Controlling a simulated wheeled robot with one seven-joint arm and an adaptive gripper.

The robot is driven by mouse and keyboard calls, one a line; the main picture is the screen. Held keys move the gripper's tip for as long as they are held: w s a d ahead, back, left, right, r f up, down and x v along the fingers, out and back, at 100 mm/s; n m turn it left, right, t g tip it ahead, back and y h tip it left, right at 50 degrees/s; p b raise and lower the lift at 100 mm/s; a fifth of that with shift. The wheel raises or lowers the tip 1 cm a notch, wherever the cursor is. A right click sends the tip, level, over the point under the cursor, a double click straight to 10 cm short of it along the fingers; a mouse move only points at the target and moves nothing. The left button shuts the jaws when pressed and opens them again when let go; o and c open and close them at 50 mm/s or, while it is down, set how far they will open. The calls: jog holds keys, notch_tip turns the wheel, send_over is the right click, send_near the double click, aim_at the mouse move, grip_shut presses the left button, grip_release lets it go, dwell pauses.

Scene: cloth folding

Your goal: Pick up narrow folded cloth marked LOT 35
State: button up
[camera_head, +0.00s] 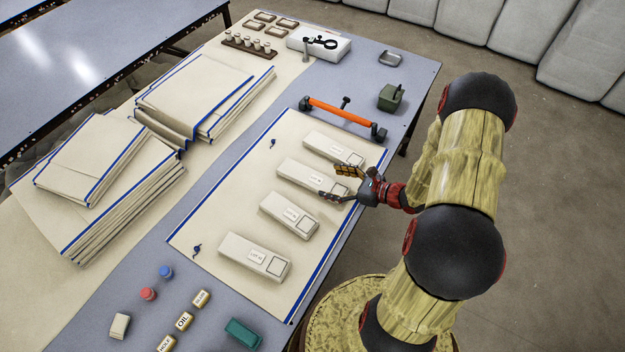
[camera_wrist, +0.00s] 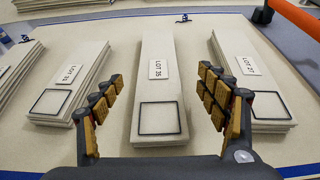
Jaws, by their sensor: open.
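The narrow folded cloth marked LOT 35 (camera_wrist: 160,112) is a flat cream stack with a white label and a dark square outline at its near end. It lies in the middle of the wrist view, and it is second from the top in the row in the head view (camera_head: 303,174). My gripper (camera_head: 341,183) is open and empty over this cloth's near end. In the wrist view its yellow-padded fingers (camera_wrist: 160,85) stand apart to the left and right of the cloth. I cannot tell how high above it they are.
Similar labelled cloths lie on both sides: one on the left (camera_wrist: 70,82) and one on the right (camera_wrist: 248,75). They share a cream, blue-edged mat (camera_head: 222,218). An orange-handled bar (camera_head: 342,114) stands beyond. Large cloth stacks (camera_head: 110,190) fill the table's left.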

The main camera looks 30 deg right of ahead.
aim_at(315, 179)
jog(key=b+x, duration=0.2)
jog(key=x, duration=0.4)
jog(key=shift+w+a+f, duration=0.15)
jog(key=shift+a+f, duration=0.05)
jog(key=shift+a, duration=0.05)
jog(key=shift+c, duration=0.8)
jog(key=c, duration=1.1)
jog(key=shift+c, duration=0.3)
